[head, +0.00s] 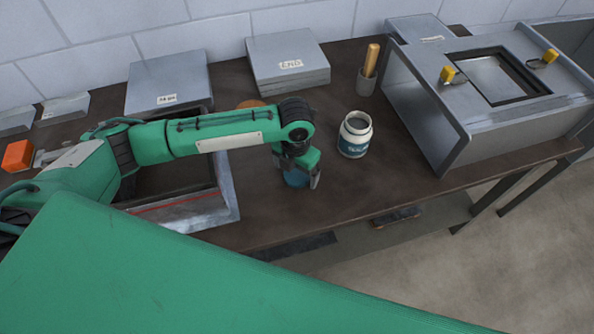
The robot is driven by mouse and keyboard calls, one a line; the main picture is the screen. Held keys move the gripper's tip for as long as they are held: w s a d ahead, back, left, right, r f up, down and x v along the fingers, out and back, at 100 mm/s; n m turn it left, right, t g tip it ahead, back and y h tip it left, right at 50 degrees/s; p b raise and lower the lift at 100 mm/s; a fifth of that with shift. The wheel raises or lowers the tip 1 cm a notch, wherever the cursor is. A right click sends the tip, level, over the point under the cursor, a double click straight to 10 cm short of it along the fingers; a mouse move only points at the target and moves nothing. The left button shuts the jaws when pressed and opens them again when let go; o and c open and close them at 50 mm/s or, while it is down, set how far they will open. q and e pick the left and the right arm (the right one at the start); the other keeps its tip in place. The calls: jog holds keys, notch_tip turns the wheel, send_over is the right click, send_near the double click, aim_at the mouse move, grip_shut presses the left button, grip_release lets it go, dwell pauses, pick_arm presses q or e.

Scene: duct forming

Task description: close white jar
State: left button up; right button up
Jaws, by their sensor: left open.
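The white jar (355,136) stands upright on the dark table, right of the middle of the head view. It has a teal label, and its mouth is uncovered and looks dark inside. My left gripper (301,177) is open and points down at the table, left of the jar and apart from it. My right gripper is not in view.
A metal frame box (437,115) with yellow clips stands right of the jar. A cup (366,83) with a wooden handle is behind it. Labelled metal stacks (290,82) line the wall. An open metal tray (226,205) lies left of the gripper.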

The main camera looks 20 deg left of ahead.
aim_at(296, 175)
pick_arm(q)
jog(key=shift+f, duration=0.2)
jog(key=c, duration=1.1)
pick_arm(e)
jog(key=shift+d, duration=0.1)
pick_arm(q)
jog(key=shift+o, duration=0.2)
jog(key=shift+r, duration=0.1)
notch_tip(296, 175, up, 20)
jog(key=b, duration=0.2)
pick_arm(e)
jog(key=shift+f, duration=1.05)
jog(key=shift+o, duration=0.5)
